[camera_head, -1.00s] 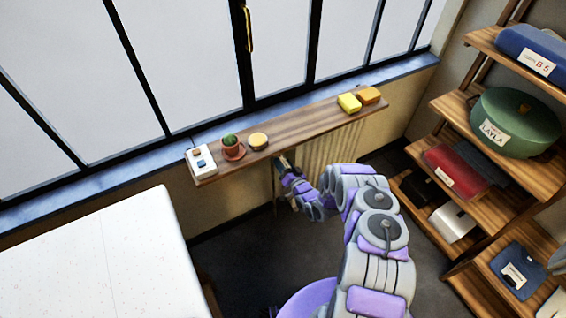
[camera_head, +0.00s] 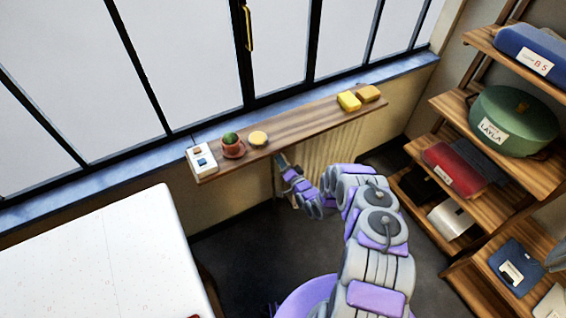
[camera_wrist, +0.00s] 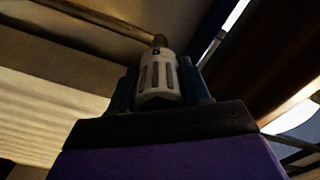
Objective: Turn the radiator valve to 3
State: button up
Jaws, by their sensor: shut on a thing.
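The radiator valve knob (camera_wrist: 158,75) is white with dark slots and a dark mark near its far end, in the wrist view. My gripper (camera_wrist: 160,88) is shut on it, one dark finger on each side. What the mark reads is too small to tell for certain. In the head view my gripper (camera_head: 281,160) reaches under the front edge of the wooden shelf, and the valve is hidden there. The pale ribbed radiator (camera_head: 325,150) stands under the shelf, to the right of my gripper, and its ribs also fill the left of the wrist view (camera_wrist: 50,115).
The wooden shelf (camera_head: 300,122) is close above my gripper. A white table (camera_head: 95,260) is at left, a loaded rack (camera_head: 520,170) at right.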

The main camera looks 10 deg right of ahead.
jog(key=shift+d, duration=0.2)
jog(key=o, duration=1)
jog(key=shift+o, duration=0.2)
jog(key=shift+s+d+f, duration=0.1)
jog(key=shift+s+d, duration=0.05)
jog(key=shift+s, duration=0.3)
jog(key=p+v, duration=0.2)
jog(key=v, duration=1.4)
jog(key=shift+s+d, duration=0.15)
jog(key=shift+s, duration=0.05)
